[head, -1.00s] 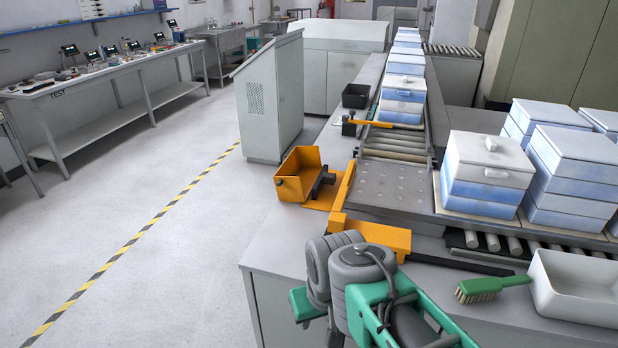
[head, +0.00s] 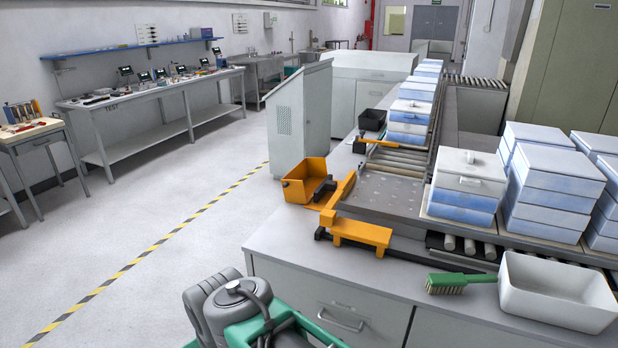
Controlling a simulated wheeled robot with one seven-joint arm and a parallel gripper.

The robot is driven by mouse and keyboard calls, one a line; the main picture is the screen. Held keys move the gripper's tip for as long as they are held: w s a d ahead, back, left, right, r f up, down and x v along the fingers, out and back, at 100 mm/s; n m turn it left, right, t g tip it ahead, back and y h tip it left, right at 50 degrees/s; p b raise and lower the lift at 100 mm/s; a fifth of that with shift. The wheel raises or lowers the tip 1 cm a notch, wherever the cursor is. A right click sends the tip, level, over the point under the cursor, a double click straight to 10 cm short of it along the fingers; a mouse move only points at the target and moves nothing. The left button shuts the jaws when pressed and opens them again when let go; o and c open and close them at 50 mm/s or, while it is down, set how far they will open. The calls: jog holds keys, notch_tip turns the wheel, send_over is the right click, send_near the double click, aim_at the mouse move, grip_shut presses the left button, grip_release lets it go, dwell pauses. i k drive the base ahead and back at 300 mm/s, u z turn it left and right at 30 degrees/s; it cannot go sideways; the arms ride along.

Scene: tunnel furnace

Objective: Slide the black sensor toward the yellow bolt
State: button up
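A small black block (head: 325,189) sits beside an open orange bin (head: 300,187) on the near counter. Another small black block (head: 359,146) stands farther back, at the left end of a thin orange-yellow bar (head: 384,142) that reaches over the rollers. I cannot tell which block is the black sensor, or which orange-yellow part is the yellow bolt. An orange angled bar (head: 340,191) and an orange bracket (head: 362,232) stand at the conveyor's near left corner. My green and grey arm shows at the bottom; my gripper is not in view.
A perforated metal plate (head: 392,191) and rollers carry the conveyor line. Blue-white boxes (head: 467,187) stand to its right. A green brush (head: 458,283) and white tray (head: 556,300) lie at the front right. A grey cabinet (head: 298,118) stands behind the counter. Open floor lies left.

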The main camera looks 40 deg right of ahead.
aim_at(330, 184)
jog(key=u, duration=0.25)
jog(key=i, duration=1.9)
jog(key=z, duration=0.6)
jog(key=i, duration=1.2)
jog(key=z, duration=1.25)
jog(key=i, duration=0.65)
jog(key=z, duration=0.3)
